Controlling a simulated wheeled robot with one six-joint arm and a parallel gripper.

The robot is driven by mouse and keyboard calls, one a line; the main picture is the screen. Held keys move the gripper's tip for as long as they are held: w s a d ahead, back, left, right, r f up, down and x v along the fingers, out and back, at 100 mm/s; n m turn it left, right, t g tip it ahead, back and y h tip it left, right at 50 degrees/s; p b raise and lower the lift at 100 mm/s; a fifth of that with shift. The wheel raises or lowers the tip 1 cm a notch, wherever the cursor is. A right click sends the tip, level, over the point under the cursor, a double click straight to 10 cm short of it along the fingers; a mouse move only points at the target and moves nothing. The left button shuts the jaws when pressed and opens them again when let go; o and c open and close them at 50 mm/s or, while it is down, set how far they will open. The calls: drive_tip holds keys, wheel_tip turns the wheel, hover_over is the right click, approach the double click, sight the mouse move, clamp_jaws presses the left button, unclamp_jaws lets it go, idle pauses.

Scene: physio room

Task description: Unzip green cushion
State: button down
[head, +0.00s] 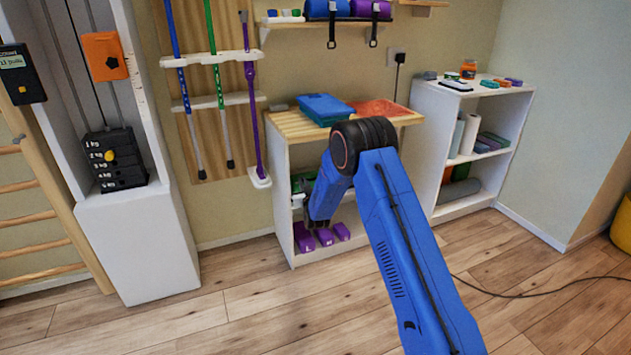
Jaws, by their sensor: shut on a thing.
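My blue arm reaches down in front of the wooden-topped shelf unit (283,122). My gripper (317,223) is at its lower end, small and dark in the head view, just above the purple blocks. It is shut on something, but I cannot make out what. A green item (298,186) shows on the unit's middle shelf, left of my arm and partly hidden by it. I cannot tell whether it is the green cushion. No zip or zip pull can be made out.
Purple blocks (325,237) sit at the unit's bottom. A blue case (325,108) and an orange-red item (380,109) lie on top. A white shelf (430,95) stands right, a weight stack (115,158) left. A dark cable (530,293) crosses the otherwise clear floor.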

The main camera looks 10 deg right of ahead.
drive_tip(key=shift+s+a, duration=0.15)
drive_tip(key=shift+a, duration=0.45)
drive_tip(key=shift+s+a, duration=0.15)
drive_tip(key=shift+a, duration=0.4)
drive_tip(key=c, duration=1.9)
unclamp_jaws()
drive_tip(key=shift+c, duration=0.2)
drive_tip(key=shift+s, duration=0.1)
drive_tip(key=s+d, duration=0.1)
drive_tip(key=s, duration=1.6)
drive_tip(key=shift+d, duration=0.35)
